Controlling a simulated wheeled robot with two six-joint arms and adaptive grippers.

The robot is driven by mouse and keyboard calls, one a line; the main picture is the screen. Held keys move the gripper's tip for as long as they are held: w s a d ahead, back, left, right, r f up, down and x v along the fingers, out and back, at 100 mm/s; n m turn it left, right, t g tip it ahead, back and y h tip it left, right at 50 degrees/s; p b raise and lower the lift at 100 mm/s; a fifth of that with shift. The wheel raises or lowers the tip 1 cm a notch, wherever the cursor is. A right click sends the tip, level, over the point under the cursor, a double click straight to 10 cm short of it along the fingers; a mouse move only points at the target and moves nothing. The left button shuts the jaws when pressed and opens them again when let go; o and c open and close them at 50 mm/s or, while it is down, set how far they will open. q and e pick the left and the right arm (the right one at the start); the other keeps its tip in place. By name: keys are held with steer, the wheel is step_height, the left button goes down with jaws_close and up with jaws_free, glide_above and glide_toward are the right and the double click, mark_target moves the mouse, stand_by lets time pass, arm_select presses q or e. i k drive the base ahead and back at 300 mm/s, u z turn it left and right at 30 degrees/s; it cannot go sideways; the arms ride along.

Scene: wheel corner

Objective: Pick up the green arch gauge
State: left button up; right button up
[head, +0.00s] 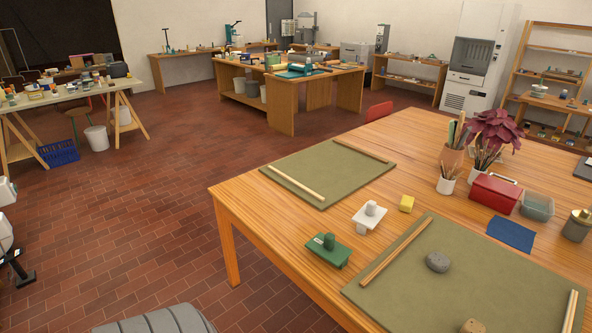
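The green arch gauge (328,250) lies on the wooden table near its front left edge, in the head view. It has a flat green body with a short, darker green cylinder standing on top. My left gripper (20,274) shows only in part at the left edge of the picture, dark, beyond the table and well away from the gauge. Whether its fingers are open or shut cannot be made out. My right gripper is not in view.
A green mat (325,160) with wooden strips lies behind; another mat (470,265) with stones lies to the right. A red box (494,194) and plant are farther right.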

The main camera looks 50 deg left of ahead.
mark_target(324, 245)
steer(key=u, duration=0.95)
steer(key=i, duration=0.75)
steer(key=z, duration=0.4)
